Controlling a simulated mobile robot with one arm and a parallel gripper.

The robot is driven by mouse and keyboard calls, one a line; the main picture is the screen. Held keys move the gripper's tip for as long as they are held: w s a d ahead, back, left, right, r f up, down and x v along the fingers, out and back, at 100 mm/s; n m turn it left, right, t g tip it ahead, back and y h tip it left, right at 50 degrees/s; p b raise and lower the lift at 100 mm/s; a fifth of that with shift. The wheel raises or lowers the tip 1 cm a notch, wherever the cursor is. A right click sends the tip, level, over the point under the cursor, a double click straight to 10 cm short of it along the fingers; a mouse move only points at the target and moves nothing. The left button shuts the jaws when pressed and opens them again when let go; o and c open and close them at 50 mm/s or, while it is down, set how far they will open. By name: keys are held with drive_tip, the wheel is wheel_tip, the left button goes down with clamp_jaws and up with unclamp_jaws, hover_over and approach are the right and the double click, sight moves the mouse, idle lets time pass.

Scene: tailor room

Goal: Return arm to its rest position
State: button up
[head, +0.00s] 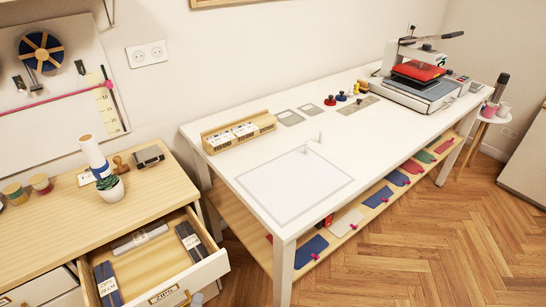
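A small grey rounded piece shows at the bottom edge of the head view, against the front of the open drawer (215,268) and beside its brass-coloured handle. It may be the tip of my gripper, but too little shows to be sure. I cannot see whether the gripper is open or shut, or whether it touches the handle. The rest of my arm is out of view. The drawer is pulled out and holds dark labelled packs (109,285) and a pale roll (140,239).
A wooden cabinet top (165,181) carries a potted succulent (110,188) and a white roll. A white worktable (375,139) stands to the right, with a heat press (425,78) at its far end and a lower shelf of coloured pieces. The wooden floor (440,225) at right is clear.

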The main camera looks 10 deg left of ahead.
drive_tip(key=w+d+r+m+g+h, duration=0.6)
drive_tip(key=w+d+r+m+h, duration=0.5)
drive_tip(key=d+m, duration=0.35)
drive_tip(key=w+d+r+m+g+h, duration=0.1)
drive_tip(key=d+r+m+g, duration=0.2)
drive_tip(key=d+m+g, duration=0.4)
drive_tip(key=w+d+r+m+g+h, duration=0.1)
drive_tip(key=w+d+r+m+g, duration=0.15)
drive_tip(key=d+m+g, duration=0.5)
drive_tip(key=s+d+r+m+y, duration=0.4)
drive_tip(key=d+r+m+y, duration=0.25)
drive_tip(key=r+m, duration=0.35)
drive_tip(key=s+d+r+m+y, duration=0.45)
drive_tip(key=r+m+y, duration=0.25)
drive_tip(key=m, duration=0.5)
drive_tip(key=s+f+n+g, duration=0.1)
drive_tip(key=s+f, duration=0.2)
drive_tip(key=s, duration=1)
drive_tip(key=shift+s+d+g, duration=0.15)
drive_tip(key=shift+s+g, duration=0.2)
